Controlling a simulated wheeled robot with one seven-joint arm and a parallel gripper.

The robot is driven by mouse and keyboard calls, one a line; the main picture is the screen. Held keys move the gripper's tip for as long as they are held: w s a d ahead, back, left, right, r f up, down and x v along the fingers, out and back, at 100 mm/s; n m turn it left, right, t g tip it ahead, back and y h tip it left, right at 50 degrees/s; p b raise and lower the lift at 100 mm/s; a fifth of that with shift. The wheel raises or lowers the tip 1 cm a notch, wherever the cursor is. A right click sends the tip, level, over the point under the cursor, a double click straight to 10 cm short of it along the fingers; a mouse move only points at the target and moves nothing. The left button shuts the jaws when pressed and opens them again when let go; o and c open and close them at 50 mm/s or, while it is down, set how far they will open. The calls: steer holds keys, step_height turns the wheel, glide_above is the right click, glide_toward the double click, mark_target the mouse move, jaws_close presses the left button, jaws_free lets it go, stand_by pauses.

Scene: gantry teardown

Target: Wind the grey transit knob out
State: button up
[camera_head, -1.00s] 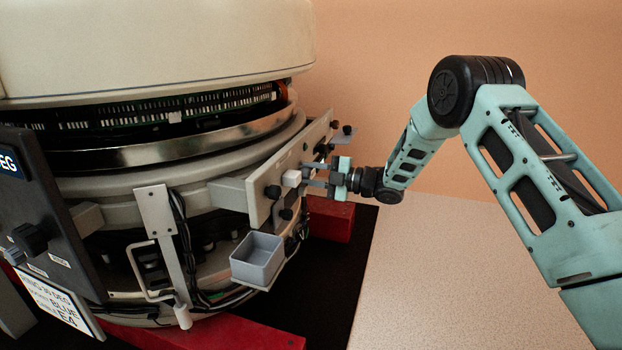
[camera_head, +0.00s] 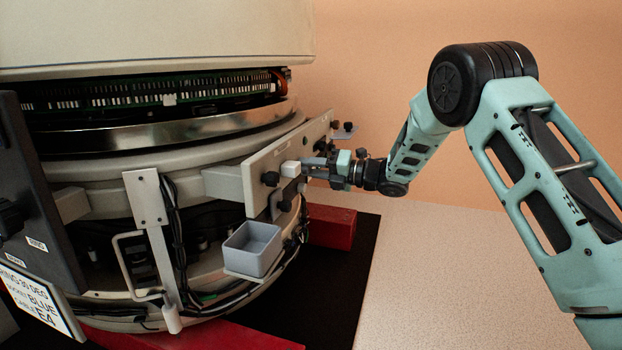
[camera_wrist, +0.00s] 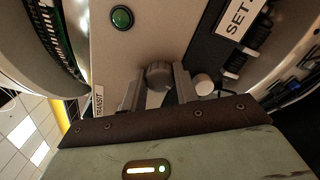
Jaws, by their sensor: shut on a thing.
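The grey transit knob (camera_wrist: 158,75) shows in the wrist view between the two grey fingers of my gripper (camera_wrist: 159,88), on the beige plate (camera_wrist: 150,48). The fingers are shut on its sides. A "TRANSIT" label (camera_wrist: 98,101) lies left of it. In the head view my gripper (camera_head: 314,167) reaches the right part of the beige plate (camera_head: 256,187) from the right. There the knob is hidden behind the fingers. How far the knob stands out from the plate I cannot tell.
A pale round knob (camera_wrist: 203,85) sits close to my right finger, and a green button (camera_wrist: 122,17) is on the plate. A grey open bin (camera_head: 252,250) hangs below left.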

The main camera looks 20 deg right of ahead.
steer(key=shift+d+f+n+b, duration=0.1)
steer(key=shift+f+n+b, duration=0.1)
steer(key=shift+n+b, duration=1.05)
steer(key=shift+r+n, duration=0.1)
steer(key=shift+n, duration=0.15)
steer(key=o, duration=1)
steer(key=shift+r, duration=0.1)
steer(key=shift+p+v, duration=3.35)
steer(key=shift+v, duration=5.4)
